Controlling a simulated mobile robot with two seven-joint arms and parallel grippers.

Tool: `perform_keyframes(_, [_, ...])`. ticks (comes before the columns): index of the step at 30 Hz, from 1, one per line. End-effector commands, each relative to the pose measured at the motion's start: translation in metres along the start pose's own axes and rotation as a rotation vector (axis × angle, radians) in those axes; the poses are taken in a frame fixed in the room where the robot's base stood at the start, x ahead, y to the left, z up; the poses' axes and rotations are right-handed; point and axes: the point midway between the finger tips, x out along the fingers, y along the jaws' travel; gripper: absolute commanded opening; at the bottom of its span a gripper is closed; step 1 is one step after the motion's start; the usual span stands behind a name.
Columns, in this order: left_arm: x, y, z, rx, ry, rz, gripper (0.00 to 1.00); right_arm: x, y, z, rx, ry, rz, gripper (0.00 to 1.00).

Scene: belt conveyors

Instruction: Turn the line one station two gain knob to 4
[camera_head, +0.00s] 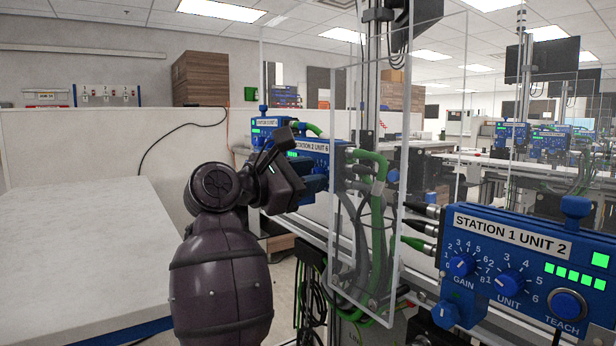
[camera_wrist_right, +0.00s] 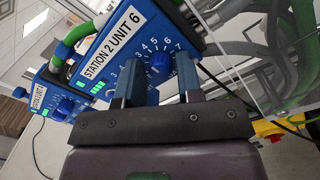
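The blue station 2 box (camera_head: 316,147), labelled "STATION 2 UNIT 6", stands beyond my right arm in the head view. In the right wrist view the same box (camera_wrist_right: 113,50) fills the upper middle. A blue dial knob (camera_wrist_right: 158,66) with numbers around it shows between the fingers. Part of another number scale shows by the left finger; its knob is hidden. My right gripper (camera_wrist_right: 156,82) is open, its fingers apart in front of the box face. Contact with a knob cannot be told. In the head view the right gripper (camera_head: 306,175) covers the box's lower face. My left gripper is not in view.
A box labelled "STATION 1 UNIT 2" (camera_head: 512,228) stands at the right, with gain and unit knobs. A clear panel (camera_head: 345,250) and green hoses (camera_head: 378,200) are right of my gripper. Another blue box (camera_head: 265,126) stands farther back. A pale tabletop (camera_head: 80,250) lies left.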

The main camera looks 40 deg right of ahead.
Motion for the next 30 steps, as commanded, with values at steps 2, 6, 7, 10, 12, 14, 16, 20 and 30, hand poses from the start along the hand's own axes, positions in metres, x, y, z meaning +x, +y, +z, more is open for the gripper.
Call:
perform_keyframes(2, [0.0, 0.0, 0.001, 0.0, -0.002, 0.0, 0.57, 0.0, 0.0, 0.0, 0.0, 0.0, 0.0, 0.33])
perform_keyframes(6, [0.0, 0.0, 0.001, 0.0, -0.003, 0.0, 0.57, -0.001, 0.0, 0.0, -0.001, 0.001, -0.001, 0.33])
perform_keyframes(7, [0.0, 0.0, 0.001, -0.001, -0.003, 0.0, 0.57, -0.001, 0.0, 0.0, -0.001, 0.001, -0.001, 0.33])
perform_keyframes(10, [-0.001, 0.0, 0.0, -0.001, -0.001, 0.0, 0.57, -0.008, 0.0, -0.001, -0.002, 0.003, 0.001, 0.33])
perform_keyframes(12, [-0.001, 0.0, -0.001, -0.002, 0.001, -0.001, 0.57, -0.017, 0.001, 0.0, -0.002, 0.003, 0.001, 0.33])
perform_keyframes(14, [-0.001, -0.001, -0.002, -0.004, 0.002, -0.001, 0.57, -0.026, 0.001, 0.0, -0.002, 0.003, 0.002, 0.33])
perform_keyframes(16, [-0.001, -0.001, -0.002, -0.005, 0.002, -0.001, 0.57, -0.039, 0.001, 0.001, -0.001, 0.003, 0.002, 0.33])
perform_keyframes(20, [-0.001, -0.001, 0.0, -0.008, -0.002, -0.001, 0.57, -0.064, 0.001, 0.001, -0.001, 0.003, 0.002, 0.33])
perform_keyframes(30, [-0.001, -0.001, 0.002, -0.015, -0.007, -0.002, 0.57, -0.104, 0.0, 0.0, 0.0, 0.001, 0.0, 0.33])
